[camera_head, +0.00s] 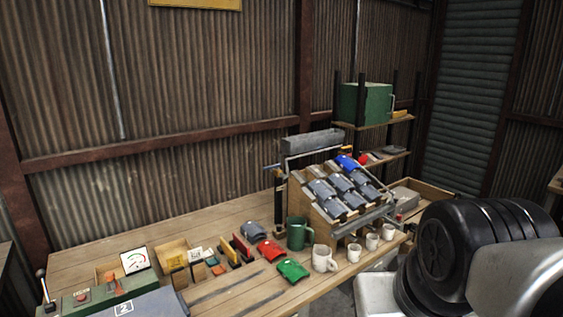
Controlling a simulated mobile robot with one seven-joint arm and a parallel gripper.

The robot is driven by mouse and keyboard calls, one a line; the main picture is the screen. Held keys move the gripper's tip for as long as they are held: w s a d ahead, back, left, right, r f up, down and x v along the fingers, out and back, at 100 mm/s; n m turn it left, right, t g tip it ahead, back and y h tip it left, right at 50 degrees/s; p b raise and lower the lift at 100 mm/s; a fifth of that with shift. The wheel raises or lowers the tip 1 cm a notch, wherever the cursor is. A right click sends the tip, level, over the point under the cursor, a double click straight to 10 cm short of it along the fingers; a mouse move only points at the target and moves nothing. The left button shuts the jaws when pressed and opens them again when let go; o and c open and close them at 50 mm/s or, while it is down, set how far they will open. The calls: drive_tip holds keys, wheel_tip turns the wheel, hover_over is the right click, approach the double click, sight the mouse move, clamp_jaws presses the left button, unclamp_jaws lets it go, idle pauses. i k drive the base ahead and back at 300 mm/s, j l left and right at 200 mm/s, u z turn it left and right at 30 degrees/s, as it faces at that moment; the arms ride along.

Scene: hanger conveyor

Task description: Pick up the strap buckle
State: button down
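I cannot pick out a strap buckle with certainty at this size. Several small items lie on the wooden workbench (215,235). Among them are a red folded piece (271,251), a green folded piece (292,270) and a grey-blue one (253,230). A tilted rack (302,206) holds rows of similar grey-blue pieces (331,207), with a blue one (346,162) and a small red one (364,159) at its top. My gripper is not in view; only black and pale arm parts show at the lower right.
A shelf with a green box (365,104) stands behind. The back left bench is bare.

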sight(110, 276)
drive_tip(key=u, duration=1.55)
drive_tip(key=i+j, duration=0.2)
drive_tip(key=i, duration=0.15)
drive_tip(key=i+j+u, duration=0.1)
drive_tip(key=i+j, duration=0.15)
drive_tip(key=i+j+u, duration=0.1)
drive_tip(key=i, duration=0.35)
